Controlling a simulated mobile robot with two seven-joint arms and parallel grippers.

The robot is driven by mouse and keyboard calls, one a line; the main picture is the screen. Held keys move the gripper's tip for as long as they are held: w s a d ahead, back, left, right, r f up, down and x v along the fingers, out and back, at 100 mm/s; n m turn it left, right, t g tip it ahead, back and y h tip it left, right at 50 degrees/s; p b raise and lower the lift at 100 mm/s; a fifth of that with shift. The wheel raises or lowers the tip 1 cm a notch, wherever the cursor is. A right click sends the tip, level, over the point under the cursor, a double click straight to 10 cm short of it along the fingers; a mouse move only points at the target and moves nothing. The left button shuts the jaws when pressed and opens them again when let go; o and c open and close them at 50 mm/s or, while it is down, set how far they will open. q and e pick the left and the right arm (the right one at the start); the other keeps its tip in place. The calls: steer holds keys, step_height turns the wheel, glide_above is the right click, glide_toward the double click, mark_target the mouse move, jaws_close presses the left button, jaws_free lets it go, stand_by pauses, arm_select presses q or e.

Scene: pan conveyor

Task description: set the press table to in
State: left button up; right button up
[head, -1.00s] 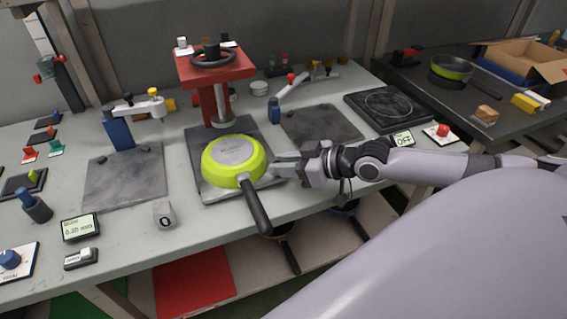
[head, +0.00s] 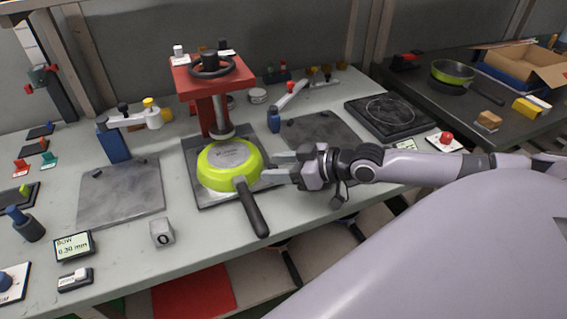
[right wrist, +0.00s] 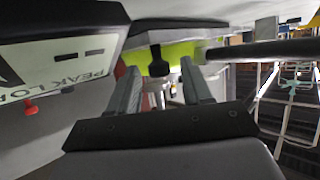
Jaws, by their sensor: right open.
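The press table (head: 206,196) is a dark flat plate in front of the red press (head: 210,73), in the middle of the bench. A lime-green pan (head: 229,160) lies upside down on it, with its dark handle pointing toward me. The pan's far edge is just in front of the press's round metal foot (head: 222,131). My right gripper (head: 268,168) is open at the right side of the pan and press table; I cannot tell whether it touches either. In the right wrist view the open fingers (right wrist: 165,90) have green pan (right wrist: 178,52) beyond them. My left gripper is not in view.
A plate with a blue-posted arm (head: 112,146) stands left of the press. A second dark plate (head: 318,131) and a hotplate (head: 388,112) lie to the right. A cube marked 0 (head: 162,232) and a display reading 0.30 mm (head: 74,246) are near the front edge.

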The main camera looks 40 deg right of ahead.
steer(key=shift+p+v, duration=0.3)
steer(key=shift+v, duration=1.1)
steer(key=shift+p+v, duration=0.5)
steer(key=shift+v, duration=0.55)
steer(key=shift+p+v, duration=0.85)
steer(key=shift+v, duration=0.25)
steer(key=shift+o, duration=0.2)
